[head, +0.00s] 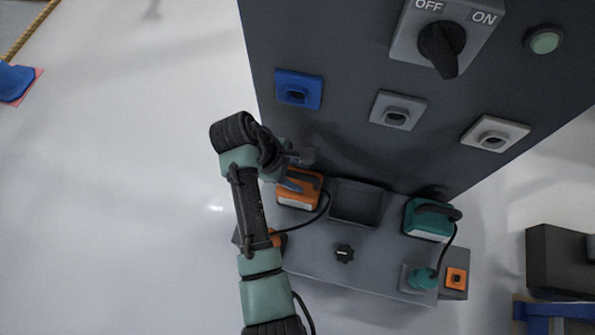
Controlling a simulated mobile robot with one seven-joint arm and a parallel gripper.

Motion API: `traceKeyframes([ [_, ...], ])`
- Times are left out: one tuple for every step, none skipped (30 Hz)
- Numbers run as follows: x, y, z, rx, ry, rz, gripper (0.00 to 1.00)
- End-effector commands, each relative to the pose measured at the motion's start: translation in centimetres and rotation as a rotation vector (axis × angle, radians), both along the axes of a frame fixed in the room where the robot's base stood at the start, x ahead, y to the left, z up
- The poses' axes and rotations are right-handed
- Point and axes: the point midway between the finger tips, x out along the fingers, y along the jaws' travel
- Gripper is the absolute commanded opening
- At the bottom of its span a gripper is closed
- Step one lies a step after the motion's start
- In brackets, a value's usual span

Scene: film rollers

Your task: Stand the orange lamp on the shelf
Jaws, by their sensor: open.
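The orange lamp (301,190), a boxy body with a pale lower face and a dark handle, is at the left end of the grey shelf (310,254) below the dark panel. Whether it rests fully on the shelf is hard to tell. A black cord runs from it down and left toward an orange piece (277,239), partly hidden by my arm. My gripper (296,172) is open at the lamp's upper left, its fingers overlapping the handle area. Contact cannot be made out.
A dark open bin (356,203) lies right of the lamp, then a teal lamp (429,219) corded to a teal plug (423,279). The panel carries a rotary switch (442,45) and blue, grey and white sockets.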

Motion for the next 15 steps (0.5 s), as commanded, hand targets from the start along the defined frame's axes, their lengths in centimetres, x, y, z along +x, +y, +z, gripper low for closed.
traceKeyframes([
  [0.1, 0.3, 0.5, 0.000, -0.004, 0.002, 0.52],
  [0.1, 0.4, 0.9, 0.000, -0.004, 0.002, 0.52],
  [0.1, 0.7, 1.4, 0.000, -0.005, 0.002, 0.52],
  [0.1, 1.0, 2.0, 0.001, -0.006, 0.003, 0.52],
  [0.0, 1.2, 2.5, 0.001, -0.006, 0.003, 0.52],
  [0.0, 1.6, 3.3, 0.001, -0.006, 0.003, 0.52],
  [0.0, 1.9, 3.9, 0.002, -0.006, 0.003, 0.52],
  [-0.1, 2.2, 4.6, 0.001, -0.007, 0.003, 0.52],
  [-0.1, 2.6, 5.5, 0.001, -0.007, 0.003, 0.52],
  [-0.1, 2.9, 6.1, 0.002, -0.006, 0.003, 0.52],
  [-0.2, 3.2, 6.8, 0.002, -0.006, 0.003, 0.52],
  [-0.3, 3.6, 7.9, 0.002, -0.005, 0.004, 0.52],
  [-0.3, 3.9, 8.5, 0.001, -0.003, 0.004, 0.52],
  [-0.4, 4.1, 9.0, 0.001, -0.004, 0.004, 0.52],
  [-0.5, 4.4, 9.7, 0.000, -0.001, 0.004, 0.52],
])
